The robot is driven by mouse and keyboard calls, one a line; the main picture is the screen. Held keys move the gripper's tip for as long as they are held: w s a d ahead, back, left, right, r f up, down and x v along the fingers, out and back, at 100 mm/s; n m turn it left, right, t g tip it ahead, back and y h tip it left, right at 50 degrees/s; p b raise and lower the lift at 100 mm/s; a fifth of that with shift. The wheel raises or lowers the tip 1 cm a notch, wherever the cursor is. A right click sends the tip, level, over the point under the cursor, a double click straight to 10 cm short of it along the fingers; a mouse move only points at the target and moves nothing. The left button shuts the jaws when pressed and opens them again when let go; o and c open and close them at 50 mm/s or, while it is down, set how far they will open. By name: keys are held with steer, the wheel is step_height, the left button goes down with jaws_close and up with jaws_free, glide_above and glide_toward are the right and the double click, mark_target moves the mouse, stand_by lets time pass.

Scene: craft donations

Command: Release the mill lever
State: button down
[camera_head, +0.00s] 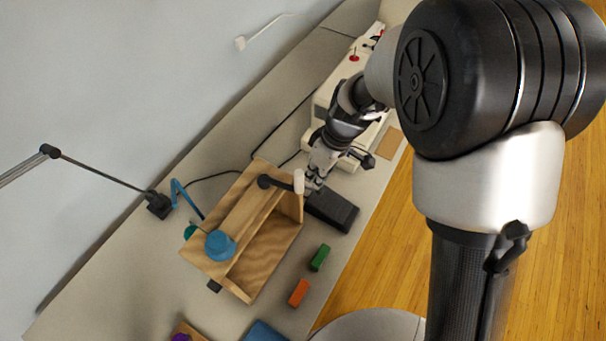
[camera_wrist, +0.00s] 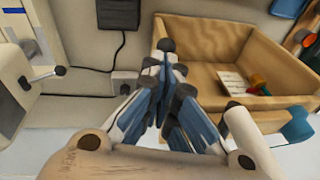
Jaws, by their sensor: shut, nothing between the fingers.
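A pale rounded cylinder (camera_wrist: 238,128) stands close in the lower foreground, likely the handle. A short lever with a dark knob (camera_wrist: 60,70) shows at the left.
A black block (camera_head: 332,208) lies on the bench below my gripper. Green (camera_head: 320,257) and orange (camera_head: 298,293) blocks lie near the front edge. A blue rounded piece (camera_head: 220,245) sits on the frame. A brown open box (camera_wrist: 205,45) holds small items in the wrist view.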

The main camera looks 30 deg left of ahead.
steer(key=d+f+b, duration=0.3)
steer(key=f+b, duration=0.4)
steer(key=b, duration=0.2)
steer(key=shift+s+d+f, duration=0.2)
steer(key=shift+d+f, duration=0.05)
steer(key=shift+d, duration=0.15)
steer(key=shift+a, duration=0.1)
steer(key=shift+w+a+r, duration=0.1)
steer(key=shift+a+r, duration=0.1)
steer(key=shift+a, duration=0.45)
